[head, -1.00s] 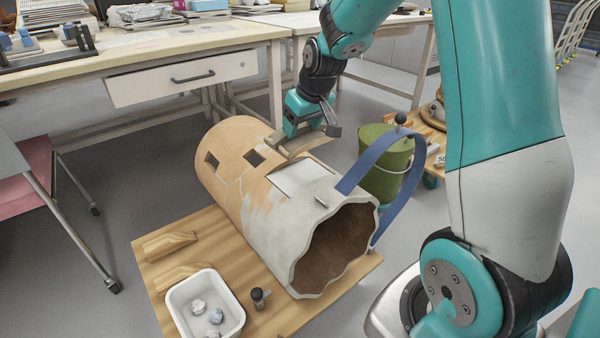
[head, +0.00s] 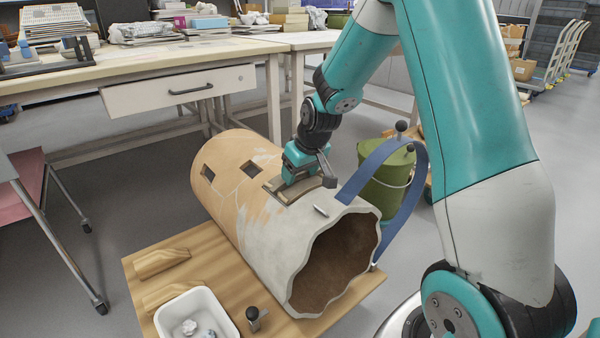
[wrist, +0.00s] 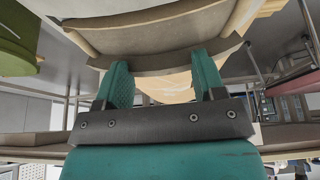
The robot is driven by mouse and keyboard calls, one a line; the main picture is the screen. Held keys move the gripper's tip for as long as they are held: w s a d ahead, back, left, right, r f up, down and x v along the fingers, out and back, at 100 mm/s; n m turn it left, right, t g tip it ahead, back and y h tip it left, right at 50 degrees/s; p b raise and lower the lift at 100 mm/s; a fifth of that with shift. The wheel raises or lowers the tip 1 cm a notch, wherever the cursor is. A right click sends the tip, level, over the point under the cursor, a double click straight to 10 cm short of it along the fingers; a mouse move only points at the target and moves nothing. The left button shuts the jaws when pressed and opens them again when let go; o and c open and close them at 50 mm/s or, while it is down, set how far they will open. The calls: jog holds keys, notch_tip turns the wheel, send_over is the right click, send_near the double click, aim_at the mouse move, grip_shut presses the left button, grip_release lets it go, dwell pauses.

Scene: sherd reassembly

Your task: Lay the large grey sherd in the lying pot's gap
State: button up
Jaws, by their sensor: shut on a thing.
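The pot (head: 252,212) lies on its side on a wooden board, its jagged open mouth facing the front right. It is tan at the far end and grey near the mouth. My gripper (head: 303,181) is shut on the large grey sherd (head: 281,192), over the gap in the pot's upper side. The sherd covers most of the gap. I cannot tell whether it rests in the gap or hangs just above. In the wrist view, the sherd (wrist: 165,66) is a curved grey-brown band across the fingertips of my gripper (wrist: 163,75).
A blue strap (head: 408,165) arches beside the pot's right side, before a green bucket (head: 382,190). Two small square holes show in the tan wall. Wooden blocks (head: 162,262), a white tray (head: 196,318) and a black-knobbed tool (head: 253,318) are at the front left.

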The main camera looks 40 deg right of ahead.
jog(key=shift+f, duration=0.15)
jog(key=o, duration=1.1)
jog(key=shift+r, duration=0.5)
jog(key=p+v, duration=0.5)
jog(key=v, duration=0.6)
jog(key=s+a+r+n+g+y, duration=0.1)
jog(key=s+a+r, duration=0.1)
jog(key=s+a, duration=0.35)
jog(key=s+a+r+n+y, duration=0.2)
jog(key=a, duration=0.6)
jog(key=s+a+r+n+g, duration=0.1)
jog(key=s+a, duration=0.2)
jog(key=s, duration=0.2)
jog(key=s+a+n+g, duration=0.1)
jog(key=s+a, duration=0.3)
jog(key=s, duration=0.2)
jog(key=s+a+r+n+g+y, duration=0.1)
jog(key=s+a, duration=0.2)
jog(key=s, duration=0.2)
jog(key=shift+s+a+r+n+g, duration=0.2)
jog(key=shift+a+r+n+g, duration=0.1)
